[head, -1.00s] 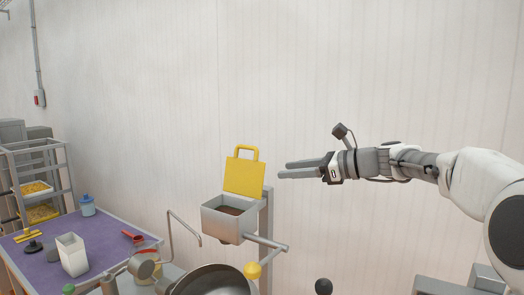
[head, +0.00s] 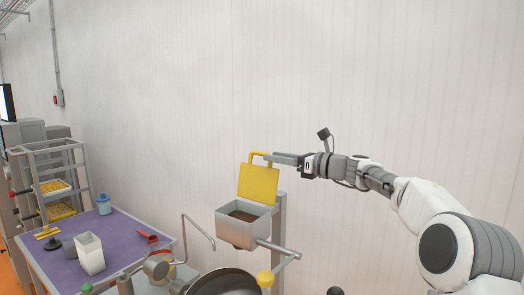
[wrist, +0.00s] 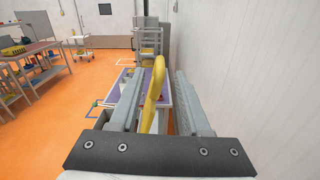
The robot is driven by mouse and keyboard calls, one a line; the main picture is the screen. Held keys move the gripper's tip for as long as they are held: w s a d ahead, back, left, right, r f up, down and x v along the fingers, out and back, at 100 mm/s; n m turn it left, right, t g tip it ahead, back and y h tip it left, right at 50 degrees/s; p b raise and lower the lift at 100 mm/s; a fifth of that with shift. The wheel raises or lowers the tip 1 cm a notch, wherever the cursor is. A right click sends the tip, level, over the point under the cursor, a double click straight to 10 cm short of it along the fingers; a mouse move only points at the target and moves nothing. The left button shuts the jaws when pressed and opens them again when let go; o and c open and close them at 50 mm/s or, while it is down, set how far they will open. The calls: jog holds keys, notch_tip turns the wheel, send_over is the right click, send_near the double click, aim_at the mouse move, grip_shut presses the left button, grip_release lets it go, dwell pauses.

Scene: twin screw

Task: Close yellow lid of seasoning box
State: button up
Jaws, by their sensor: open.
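The yellow lid (head: 258,184) of the seasoning box stands upright, open, at the back of the grey box (head: 243,230). Dark brown contents show inside the box. A yellow loop handle tops the lid; in the wrist view the yellow handle (wrist: 154,92) runs between my two fingers. My gripper (head: 273,159) is level at the height of the handle, coming from the right, with its fingertips at the handle's right part. In the wrist view my gripper (wrist: 155,100) is open, with gaps on both sides of the handle.
The box is on a grey post (head: 279,240) close to the white wall. A wok (head: 225,284) and a bent grey pipe (head: 197,228) are below and left. Space above the box is clear.

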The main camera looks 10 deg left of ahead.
aim_at(262, 154)
jog(key=p+x, duration=0.1)
jog(key=x, duration=0.4)
jog(key=shift+w+a, duration=0.1)
jog(key=shift+a, duration=0.1)
grip_shut()
dwell(1.2)
